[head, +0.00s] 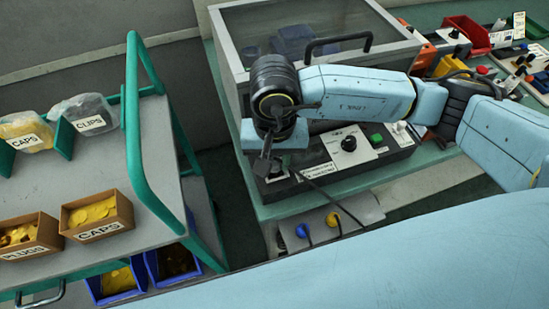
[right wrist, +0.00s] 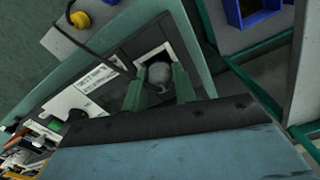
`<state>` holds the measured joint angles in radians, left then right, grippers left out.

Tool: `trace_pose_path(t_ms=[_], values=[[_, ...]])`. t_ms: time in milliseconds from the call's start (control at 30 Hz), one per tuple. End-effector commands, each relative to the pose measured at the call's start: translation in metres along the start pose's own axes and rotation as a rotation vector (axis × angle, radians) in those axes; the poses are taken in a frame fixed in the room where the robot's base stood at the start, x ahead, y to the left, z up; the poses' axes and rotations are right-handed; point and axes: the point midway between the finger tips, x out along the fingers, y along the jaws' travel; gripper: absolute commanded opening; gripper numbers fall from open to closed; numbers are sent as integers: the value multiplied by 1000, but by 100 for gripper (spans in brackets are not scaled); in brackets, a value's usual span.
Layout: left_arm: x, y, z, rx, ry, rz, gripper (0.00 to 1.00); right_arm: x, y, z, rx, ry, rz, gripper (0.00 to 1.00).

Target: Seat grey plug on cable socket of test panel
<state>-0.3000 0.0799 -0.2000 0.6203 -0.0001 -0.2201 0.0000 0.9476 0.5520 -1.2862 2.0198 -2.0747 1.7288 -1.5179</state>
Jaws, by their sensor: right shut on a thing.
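The test panel (head: 375,158) is a dark box with a knob and a green button on the bench edge. My right gripper (head: 264,166) points down at the panel's left end. In the right wrist view its two green fingers are shut on the rounded grey plug (right wrist: 160,74). A dark cable (head: 318,188) runs from near the gripper toward the lower right. In the right wrist view a white-framed dark opening (right wrist: 152,53), seemingly the cable socket, lies just beyond the plug and is partly hidden by it. I cannot tell whether the plug is inside it. My left gripper is out of view.
A clear-walled case (head: 300,35) with a black handle stands behind the panel. A blue knob (head: 302,230) and a yellow one (head: 333,219) sit low on the bench front. A green-railed cart (head: 165,165) with bins stands left, across a floor gap.

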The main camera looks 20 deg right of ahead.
Motion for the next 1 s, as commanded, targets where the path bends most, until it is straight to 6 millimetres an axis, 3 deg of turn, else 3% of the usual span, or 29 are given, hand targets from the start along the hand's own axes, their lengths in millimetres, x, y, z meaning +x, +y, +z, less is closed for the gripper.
trace_pose_path(t_ms=[1000], values=[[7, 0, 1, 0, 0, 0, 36, 5, 0, 0, 0, -1, 0, 1]])
